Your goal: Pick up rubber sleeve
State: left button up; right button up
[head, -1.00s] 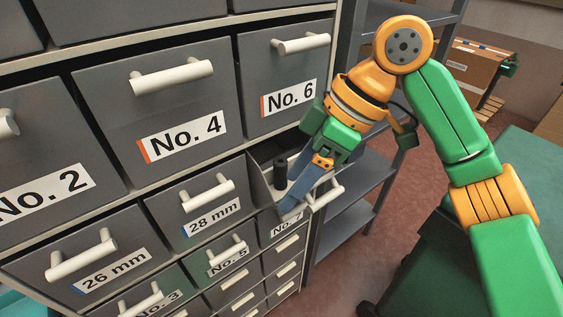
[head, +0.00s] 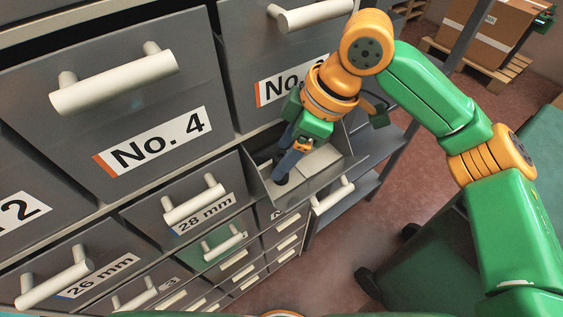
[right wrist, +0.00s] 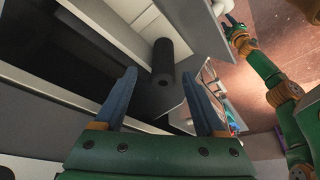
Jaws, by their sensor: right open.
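The rubber sleeve looks like a black hollow cylinder (right wrist: 163,62) in the right wrist view, inside the pulled-out drawer (head: 325,183) at the right of the cabinet. It lies just past my right gripper (right wrist: 160,80), between the lines of its two blue fingers, with no visible contact. In the head view my right gripper (head: 287,165) reaches down into the drawer with open jaws, and its fingers mostly cover the sleeve. A second green and orange arm, apparently my left, shows at the right wrist view's right; its jaw state is unclear.
The drawer has light compartments (head: 312,163) and raised walls close around the gripper. Closed drawers with white handles, such as No. 4 (head: 150,150) and 28 mm (head: 190,212), surround it. Grey shelving (head: 350,205) stands just right. A box (head: 485,32) sits on a pallet behind.

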jog(key=shift+s+r, duration=0.15)
jog(key=shift+s, duration=0.2)
grip_shut()
jog(key=shift+w, duration=0.1)
